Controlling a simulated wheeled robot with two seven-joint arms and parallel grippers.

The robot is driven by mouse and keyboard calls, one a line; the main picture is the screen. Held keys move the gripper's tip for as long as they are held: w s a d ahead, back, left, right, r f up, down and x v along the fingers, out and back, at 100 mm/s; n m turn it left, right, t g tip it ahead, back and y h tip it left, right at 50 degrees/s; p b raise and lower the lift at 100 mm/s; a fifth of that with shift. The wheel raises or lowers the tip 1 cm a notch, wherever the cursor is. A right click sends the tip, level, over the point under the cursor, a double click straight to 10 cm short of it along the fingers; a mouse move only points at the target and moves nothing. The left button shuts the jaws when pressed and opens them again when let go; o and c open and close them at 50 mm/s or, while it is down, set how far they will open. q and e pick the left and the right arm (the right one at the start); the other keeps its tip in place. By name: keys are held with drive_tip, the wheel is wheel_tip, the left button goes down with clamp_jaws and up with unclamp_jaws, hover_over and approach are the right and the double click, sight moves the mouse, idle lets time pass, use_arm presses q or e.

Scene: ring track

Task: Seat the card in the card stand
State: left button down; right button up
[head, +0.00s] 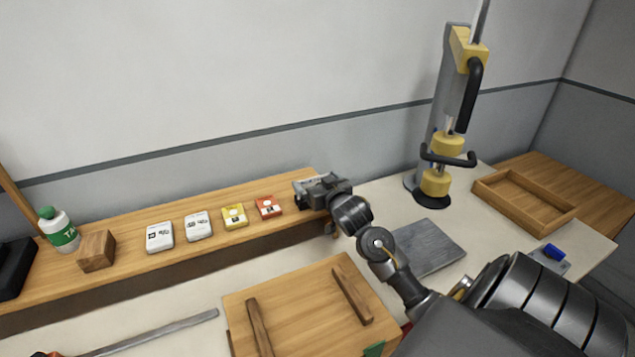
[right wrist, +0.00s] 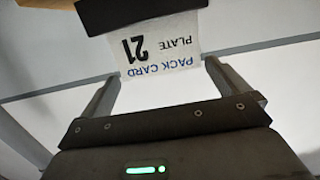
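The card (right wrist: 160,50), white with "PACK CARD PLATE 21" printed on it, shows upside down in the right wrist view. Its far end meets a dark block (right wrist: 135,12), which looks like the card stand; I cannot tell how deep the card sits in it. My right gripper (right wrist: 163,68) is open, its fingers spread on either side of the card's near end, with no clear grip on it. In the head view my right gripper (head: 308,191) is at the right end of the wooden shelf; the card and stand cannot be made out there. My left gripper is not in view.
The wooden shelf (head: 120,235) carries a bottle (head: 60,232), a wooden block (head: 97,251) and several small boxes (head: 198,226). A wooden board (head: 300,300), grey plate (head: 428,246), yellow press (head: 440,165) and wooden tray (head: 497,193) stand on the table.

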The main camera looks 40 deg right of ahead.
drive_tip(key=shift+r, duration=0.2)
drive_tip(key=shift+s+a+f, duration=0.1)
drive_tip(key=shift+s+a, duration=0.05)
drive_tip(key=shift+s, duration=0.2)
drive_tip(key=b+v, duration=0.1)
drive_tip(key=v, duration=1)
drive_tip(key=shift+s+b, duration=0.2)
drive_tip(key=shift+b, duration=0.2)
